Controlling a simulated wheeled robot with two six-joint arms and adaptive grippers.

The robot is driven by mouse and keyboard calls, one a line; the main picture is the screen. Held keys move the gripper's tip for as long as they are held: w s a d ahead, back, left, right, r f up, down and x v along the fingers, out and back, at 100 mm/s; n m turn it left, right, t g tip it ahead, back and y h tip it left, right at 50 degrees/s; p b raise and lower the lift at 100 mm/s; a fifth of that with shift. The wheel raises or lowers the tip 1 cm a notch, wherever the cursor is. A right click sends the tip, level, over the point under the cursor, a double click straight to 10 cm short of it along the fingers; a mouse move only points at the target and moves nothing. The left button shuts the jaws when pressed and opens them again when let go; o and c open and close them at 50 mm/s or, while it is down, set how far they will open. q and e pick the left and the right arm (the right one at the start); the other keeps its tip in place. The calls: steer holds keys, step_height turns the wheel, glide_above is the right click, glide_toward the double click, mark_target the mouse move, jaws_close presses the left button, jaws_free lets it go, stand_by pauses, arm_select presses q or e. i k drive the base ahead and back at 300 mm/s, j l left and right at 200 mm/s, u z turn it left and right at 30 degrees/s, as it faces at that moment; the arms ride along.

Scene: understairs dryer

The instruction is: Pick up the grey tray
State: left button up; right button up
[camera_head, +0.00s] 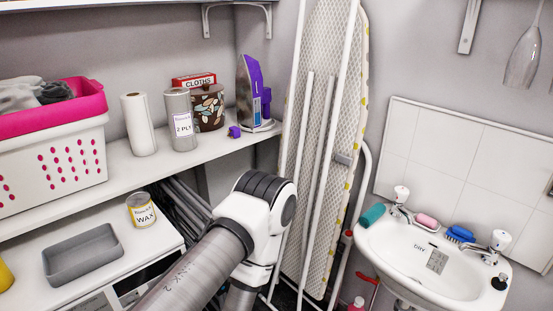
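The grey tray (83,251) is a shallow, empty rectangular tray. It lies on top of the white dryer (158,248) at the lower left of the head view. A part of one of my arms rises from the bottom centre, to the right of the tray and apart from it. Neither gripper shows in this view, so I cannot see whether either is open or shut.
A wax tin (141,209) stands behind the tray to the right, and a yellow object (5,276) is at the left edge. A shelf (160,170) above holds a white-and-pink basket (52,165). An ironing board (318,140) and a sink (430,262) are to the right.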

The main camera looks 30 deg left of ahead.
mark_target(65, 262)
steer(key=u, duration=2.25)
